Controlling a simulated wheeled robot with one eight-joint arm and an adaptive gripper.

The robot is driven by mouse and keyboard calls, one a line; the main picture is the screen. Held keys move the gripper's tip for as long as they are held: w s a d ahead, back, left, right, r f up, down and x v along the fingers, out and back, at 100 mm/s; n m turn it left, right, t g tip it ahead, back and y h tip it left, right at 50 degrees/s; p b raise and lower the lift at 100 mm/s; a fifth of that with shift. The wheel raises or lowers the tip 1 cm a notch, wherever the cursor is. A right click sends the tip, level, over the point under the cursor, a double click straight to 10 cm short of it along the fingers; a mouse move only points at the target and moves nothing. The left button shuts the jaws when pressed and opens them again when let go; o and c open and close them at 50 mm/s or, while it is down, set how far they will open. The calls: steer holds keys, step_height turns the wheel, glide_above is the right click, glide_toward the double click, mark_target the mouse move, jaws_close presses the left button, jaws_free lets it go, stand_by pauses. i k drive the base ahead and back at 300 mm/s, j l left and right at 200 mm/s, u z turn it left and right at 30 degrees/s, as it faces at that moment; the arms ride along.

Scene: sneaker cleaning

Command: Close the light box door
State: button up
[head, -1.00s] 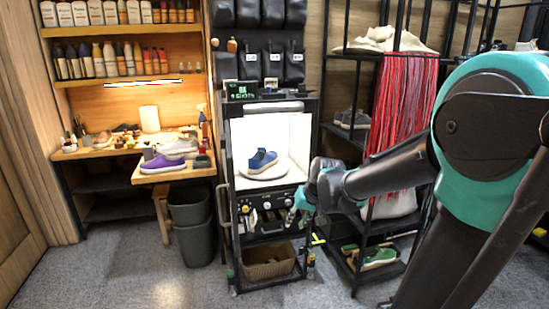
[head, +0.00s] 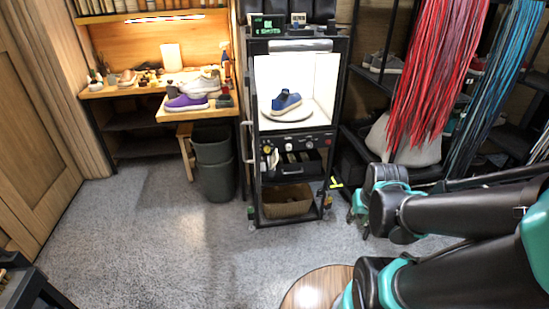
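The light box (head: 333,75) stands on a black wheeled cart, with its bright white interior facing me. The front is open, with no panel across the sneaker. A pale bar (head: 300,45) runs along the top edge, and a vertical handle (head: 247,140) shows at the left side; I cannot tell which belongs to the door. My gripper (head: 358,222), with teal fingers, is low at the right of the cart, apart from the box. Its fingers are small and overlap, so its opening is unclear.
A control panel and a wicker basket (head: 286,203) are below the box. A rack with red laces (head: 437,80) is right. A round wooden stool top (head: 318,288) is in front. Carpet at left is clear.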

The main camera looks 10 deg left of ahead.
mark_target(263, 168)
steer(key=i+j, duration=0.1)
steer(key=j, duration=1.5)
steer(key=k+l, duration=0.25)
steer(key=l, duration=0.15)
steer(key=k+l, duration=0.25)
steer(key=l, duration=0.15)
steer(key=i, duration=0.5)
